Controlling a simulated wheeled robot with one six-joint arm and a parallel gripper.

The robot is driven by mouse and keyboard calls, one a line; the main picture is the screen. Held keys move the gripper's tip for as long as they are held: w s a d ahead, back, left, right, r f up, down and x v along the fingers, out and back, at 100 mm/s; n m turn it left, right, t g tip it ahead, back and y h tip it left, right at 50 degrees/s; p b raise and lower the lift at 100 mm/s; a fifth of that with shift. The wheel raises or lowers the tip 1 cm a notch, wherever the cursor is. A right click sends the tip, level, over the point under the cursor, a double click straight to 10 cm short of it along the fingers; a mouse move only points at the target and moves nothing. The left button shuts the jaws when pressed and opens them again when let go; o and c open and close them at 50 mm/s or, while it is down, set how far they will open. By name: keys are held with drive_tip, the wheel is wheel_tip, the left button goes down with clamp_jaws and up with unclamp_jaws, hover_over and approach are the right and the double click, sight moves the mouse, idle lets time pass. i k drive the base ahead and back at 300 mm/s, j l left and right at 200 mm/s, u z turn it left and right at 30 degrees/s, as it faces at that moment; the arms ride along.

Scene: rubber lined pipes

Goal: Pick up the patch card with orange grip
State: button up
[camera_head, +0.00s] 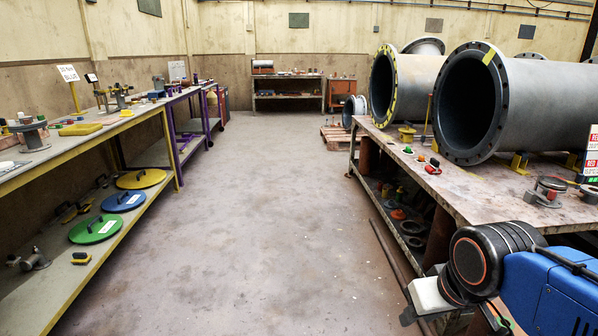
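I cannot make out for certain a patch card with an orange grip. Small red and yellow pieces (433,166) lie on the right bench near its front edge, too small to tell apart. Orange-red pieces (398,214) lie on the shelf below. My arm reaches in at the lower right, with a black wrist joint and a pale block (430,296) at its end, which may be part of my gripper. The fingers are not clear there, and I see nothing held. It is in front of the right bench's near end.
A long yellow-framed bench (95,138) on the left carries tools, with green (95,229), blue (123,201) and yellow (140,179) discs on its lower shelf. Large flanged pipes (540,100) lie on the right bench (470,196). The floor (240,220) between is clear.

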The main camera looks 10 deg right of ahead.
sight(421, 159)
drive_tip(key=i, duration=1.65)
